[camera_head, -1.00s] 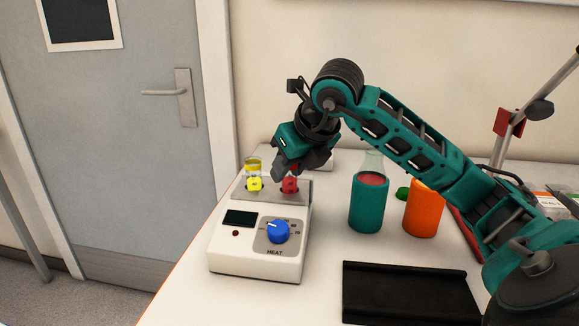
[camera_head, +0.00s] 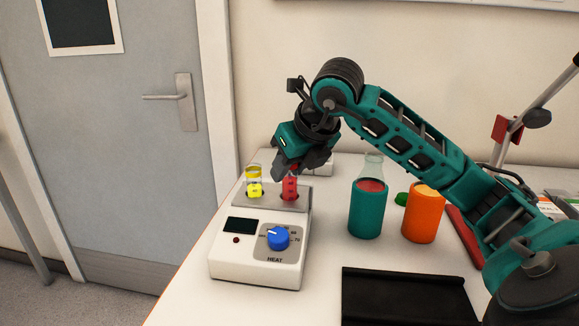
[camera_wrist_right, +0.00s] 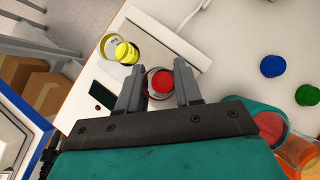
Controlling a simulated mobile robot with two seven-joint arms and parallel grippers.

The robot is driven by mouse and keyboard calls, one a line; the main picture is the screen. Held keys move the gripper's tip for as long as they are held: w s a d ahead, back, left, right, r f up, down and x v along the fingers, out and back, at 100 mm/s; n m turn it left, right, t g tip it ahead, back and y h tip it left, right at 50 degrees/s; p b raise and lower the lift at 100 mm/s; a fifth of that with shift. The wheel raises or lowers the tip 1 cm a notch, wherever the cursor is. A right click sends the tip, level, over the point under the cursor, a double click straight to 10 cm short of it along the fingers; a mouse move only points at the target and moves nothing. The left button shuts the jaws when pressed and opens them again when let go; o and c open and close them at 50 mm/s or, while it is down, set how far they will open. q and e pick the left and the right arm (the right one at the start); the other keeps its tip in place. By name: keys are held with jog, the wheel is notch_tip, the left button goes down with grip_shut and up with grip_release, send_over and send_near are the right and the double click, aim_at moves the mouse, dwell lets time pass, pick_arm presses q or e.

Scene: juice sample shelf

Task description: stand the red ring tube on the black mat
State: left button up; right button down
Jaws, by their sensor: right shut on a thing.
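The red ring tube (camera_head: 290,188) stands upright at the right hole of the white heater's top plate, with its lower end hidden in it. It also shows from above in the wrist view (camera_wrist_right: 161,83), between the two fingers. My right gripper (camera_head: 283,171) reaches over from the right and is shut on the tube's upper part. It shows in the wrist view too (camera_wrist_right: 159,90). The black mat (camera_head: 405,298) lies at the front of the table, right of the heater, and is bare where I see it. My left gripper is not in view.
A yellow-marked tube (camera_head: 255,190) stands in the heater's (camera_head: 257,262) left hole, close beside the red one. A teal-sleeved flask (camera_head: 367,210) and an orange one (camera_head: 423,217) stand behind the mat. Table between heater and mat is clear.

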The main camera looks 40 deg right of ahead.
jog(key=shift+r+p, duration=1.9)
jog(key=shift+r, duration=0.5)
